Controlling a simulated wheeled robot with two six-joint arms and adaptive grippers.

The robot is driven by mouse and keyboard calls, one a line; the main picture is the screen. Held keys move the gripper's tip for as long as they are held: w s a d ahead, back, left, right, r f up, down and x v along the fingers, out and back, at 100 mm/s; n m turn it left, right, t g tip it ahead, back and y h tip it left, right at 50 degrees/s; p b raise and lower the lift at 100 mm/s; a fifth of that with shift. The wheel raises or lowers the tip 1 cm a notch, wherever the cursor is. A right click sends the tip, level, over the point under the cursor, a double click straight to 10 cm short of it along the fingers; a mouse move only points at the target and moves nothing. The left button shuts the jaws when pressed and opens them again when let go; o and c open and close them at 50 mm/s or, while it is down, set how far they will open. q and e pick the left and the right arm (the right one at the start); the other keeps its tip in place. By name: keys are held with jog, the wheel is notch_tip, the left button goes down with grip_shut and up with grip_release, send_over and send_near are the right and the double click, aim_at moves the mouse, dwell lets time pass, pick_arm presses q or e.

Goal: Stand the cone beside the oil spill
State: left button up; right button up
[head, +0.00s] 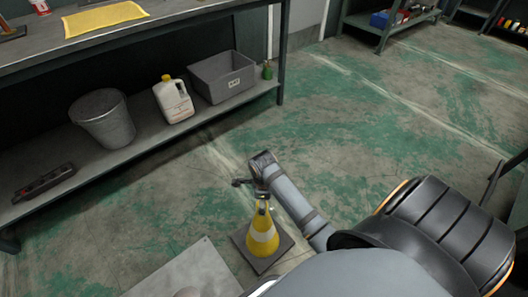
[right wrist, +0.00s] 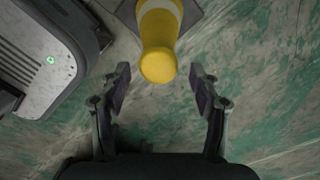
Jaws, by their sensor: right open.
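A yellow cone with a white band (head: 262,238) stands upright on its dark square base on the green-grey floor. My right gripper (head: 263,192) is at the cone's top, coming in from the right. In the right wrist view the cone's rounded yellow tip (right wrist: 158,66) lies between the two spread fingers of my right gripper (right wrist: 160,80). Gaps show on both sides, so the fingers are open and do not grip it. I cannot make out an oil spill in either view. My left gripper is not in view.
A workbench's lower shelf (head: 150,137) on the left holds a metal bucket (head: 103,118), a white jug (head: 173,100), a grey bin (head: 222,76) and a dark power strip (head: 45,183). Open floor (head: 370,110) lies beyond.

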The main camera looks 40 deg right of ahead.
notch_tip(320, 180, up, 4)
jog(key=shift+f+p, duration=0.2)
jog(key=shift+p, duration=0.35)
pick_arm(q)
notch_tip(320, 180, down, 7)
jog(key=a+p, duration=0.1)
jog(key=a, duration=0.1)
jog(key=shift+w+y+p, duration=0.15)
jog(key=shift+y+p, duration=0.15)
pick_arm(e)
notch_tip(320, 180, up, 5)
jog(key=shift+r, duration=0.1)
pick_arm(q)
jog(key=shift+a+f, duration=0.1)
